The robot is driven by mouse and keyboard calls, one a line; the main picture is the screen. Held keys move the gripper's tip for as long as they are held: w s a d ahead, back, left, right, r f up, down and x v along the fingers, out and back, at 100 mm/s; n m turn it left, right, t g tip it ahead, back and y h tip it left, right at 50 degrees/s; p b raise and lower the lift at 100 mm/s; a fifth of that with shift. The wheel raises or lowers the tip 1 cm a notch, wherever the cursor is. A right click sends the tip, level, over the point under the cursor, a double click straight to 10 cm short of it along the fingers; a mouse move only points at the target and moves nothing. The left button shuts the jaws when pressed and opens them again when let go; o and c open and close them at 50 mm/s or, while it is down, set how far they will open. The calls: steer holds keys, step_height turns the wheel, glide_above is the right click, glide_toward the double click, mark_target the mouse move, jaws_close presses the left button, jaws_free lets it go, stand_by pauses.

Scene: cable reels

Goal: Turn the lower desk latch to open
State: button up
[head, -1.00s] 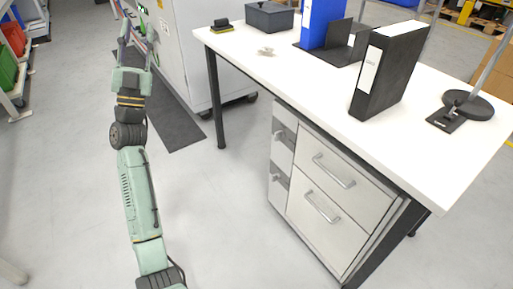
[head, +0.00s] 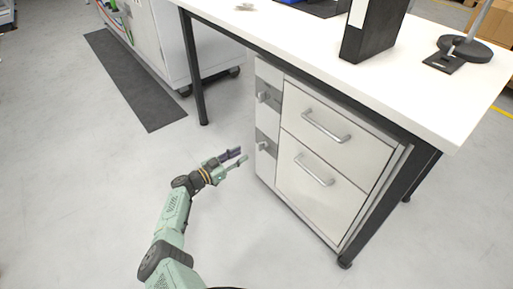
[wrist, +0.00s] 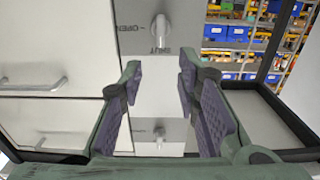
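The lower desk latch (head: 263,146) is a small grey handle on the narrow strip left of the drawers. In the wrist view, which looks upside down, it appears to be the larger, nearer handle at the top (wrist: 160,30). There its lever lies toward the "SHUT" lettering, with "OPEN" lettering to one side. The upper latch (head: 263,97) is a similar handle, smaller in the wrist view (wrist: 159,134). My gripper (head: 242,158) is open and empty, just left of the lower latch and apart from it. Its fingers frame the strip in the wrist view.
The white desk (head: 300,40) overhangs the drawer cabinet. Two drawers with bar handles (head: 327,126) sit right of the latches. A black desk leg (head: 196,85) stands to the left. The floor (head: 110,190) in front is clear.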

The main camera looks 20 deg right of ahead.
mark_target(259, 144)
steer(key=b+x, duration=0.2)
steer(key=x, duration=0.7)
steer(key=shift+c, duration=0.2)
jaws_close()
